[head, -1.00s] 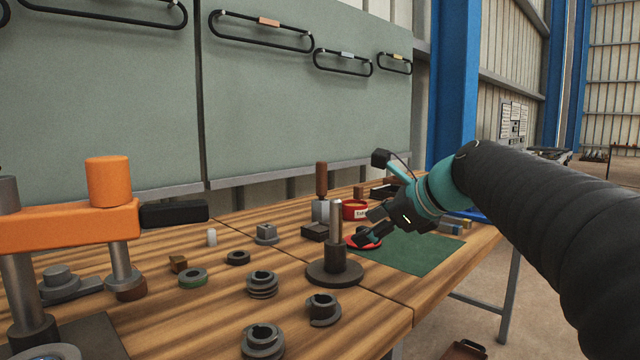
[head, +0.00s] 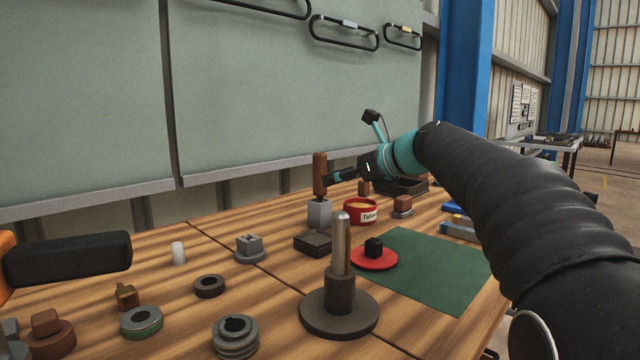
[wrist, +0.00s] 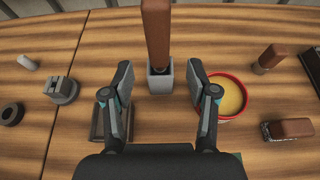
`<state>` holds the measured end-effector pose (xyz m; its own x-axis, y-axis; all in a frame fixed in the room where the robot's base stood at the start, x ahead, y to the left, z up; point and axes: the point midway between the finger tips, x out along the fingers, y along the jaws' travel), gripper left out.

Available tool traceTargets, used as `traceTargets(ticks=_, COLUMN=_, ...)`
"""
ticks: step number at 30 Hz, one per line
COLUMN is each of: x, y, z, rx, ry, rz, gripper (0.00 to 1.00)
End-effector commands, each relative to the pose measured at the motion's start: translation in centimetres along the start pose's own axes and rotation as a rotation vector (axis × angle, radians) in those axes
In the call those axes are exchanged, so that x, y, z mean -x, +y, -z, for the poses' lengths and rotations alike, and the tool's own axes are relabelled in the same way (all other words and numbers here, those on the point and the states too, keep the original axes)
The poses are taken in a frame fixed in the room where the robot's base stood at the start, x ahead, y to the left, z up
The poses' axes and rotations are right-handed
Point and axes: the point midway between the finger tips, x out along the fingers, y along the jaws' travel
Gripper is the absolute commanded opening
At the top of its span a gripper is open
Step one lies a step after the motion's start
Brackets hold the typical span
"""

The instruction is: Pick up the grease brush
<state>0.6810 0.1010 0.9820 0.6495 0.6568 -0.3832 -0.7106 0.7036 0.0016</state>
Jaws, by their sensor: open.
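The grease brush appears to be the upright brown handle (head: 320,174) standing in a square grey holder (head: 319,214); its lower end is hidden inside. In the wrist view the brown handle (wrist: 157,32) rises from the grey holder (wrist: 160,80) at the top middle. My gripper (head: 335,177) is at the handle's right in the head view. In the wrist view my gripper (wrist: 160,76) is open and empty, with one finger on each side of the line to the handle. I cannot tell whether the handle is between the fingertips.
A red tin (head: 360,211) of yellowish grease stands right of the holder, close to my right finger in the wrist view. A dark tray (head: 313,243) lies in front of the holder. A steel post (head: 340,260) on a round base stands nearer. A green mat (head: 440,270) is mostly clear.

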Motion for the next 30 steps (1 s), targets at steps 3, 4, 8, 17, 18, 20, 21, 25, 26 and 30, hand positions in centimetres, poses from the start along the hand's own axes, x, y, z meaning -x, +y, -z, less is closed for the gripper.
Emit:
traceTargets(ticks=3, x=-1.3, y=0.0, z=0.0, rx=0.0, ry=0.0, rz=0.0, gripper=0.58)
traceTargets(ticks=4, x=-1.4, y=0.0, z=0.0, rx=0.0, ry=0.0, rz=0.0, gripper=0.58)
traceTargets(ticks=8, x=-1.8, y=-0.1, z=0.0, rx=0.0, ry=0.0, rz=0.002, gripper=0.58)
traceTargets(ticks=17, x=-5.2, y=0.1, z=-0.2, rx=0.001, ry=0.0, rz=-0.001, gripper=0.58)
traceTargets(ticks=18, x=-5.8, y=0.1, z=-0.2, rx=0.001, ry=0.001, rz=-0.001, gripper=0.58)
traceTargets(ticks=20, x=-6.4, y=0.1, z=-0.2, rx=0.001, ry=0.0, rz=0.0, gripper=0.58)
traceTargets(ticks=21, x=-6.7, y=0.1, z=-0.2, rx=0.001, ry=0.0, rz=0.001, gripper=0.58)
traceTargets(ticks=25, x=-6.9, y=0.1, z=-0.3, rx=0.001, ry=-0.001, rz=0.002, gripper=0.58)
traceTargets(ticks=26, x=-6.9, y=0.1, z=-0.3, rx=0.001, ry=-0.001, rz=0.002, gripper=0.58)
traceTargets(ticks=30, x=-6.9, y=0.1, z=-0.2, rx=0.001, ry=0.0, rz=0.002, gripper=0.43)
